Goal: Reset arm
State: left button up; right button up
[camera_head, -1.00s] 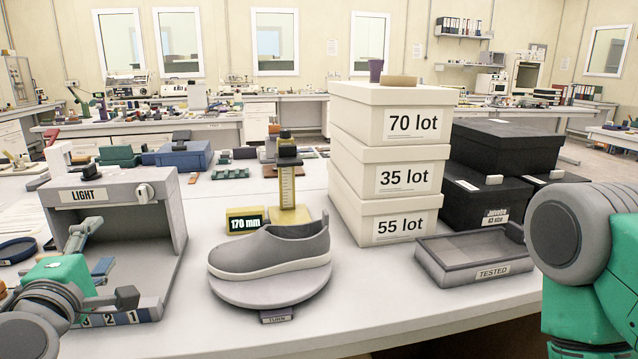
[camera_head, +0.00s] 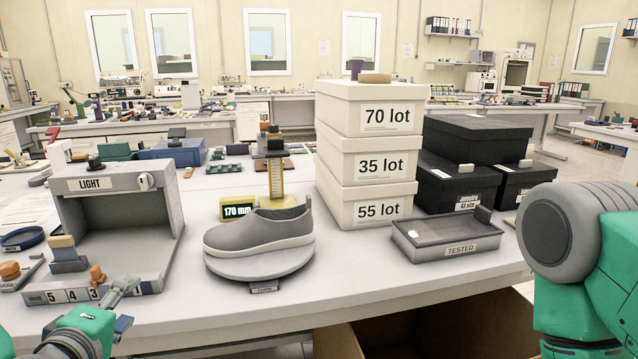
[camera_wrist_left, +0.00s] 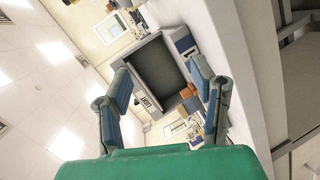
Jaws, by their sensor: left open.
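My left gripper (camera_head: 125,305) is at the lower left in the head view, in front of the numbered strip of the light box, and empty. In the left wrist view its two blue-grey fingers (camera_wrist_left: 160,72) are spread apart with nothing between them. The grey light box (camera_head: 120,215), labelled LIGHT, stands beyond it; it also shows between the fingers in the left wrist view (camera_wrist_left: 155,72). Part of my right arm shows at the right edge of the head view, but the right gripper is out of view.
A grey shoe (camera_head: 258,232) rests on a round turntable (camera_head: 260,264). Stacked white lot boxes (camera_head: 365,158), black boxes (camera_head: 470,165) and a TESTED tray (camera_head: 447,246) stand to the right. An open cardboard box (camera_head: 430,330) is below the table edge.

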pick_arm(q)
jog(key=s+d+f+m+g+h, duration=0.15)
jog(key=s+f+m+g, duration=0.35)
jog(key=f, duration=0.5)
jog(key=s+d+f+m+g+h, duration=0.1)
jog(key=s+d+f+m+g, duration=0.25)
jog(key=s+f, duration=0.5)
jog(key=s+a+f+m+g+y, duration=0.1)
jog(key=s+a+f+m+g, duration=0.1)
jog(key=s+f+m+g, duration=0.4)
jog(key=s+f+m, duration=0.1)
jog(key=s+f, duration=0.4)
jog(key=s, duration=0.2)
jog(key=shift+s+m, duration=0.35)
jog(key=shift+s, duration=0.05)
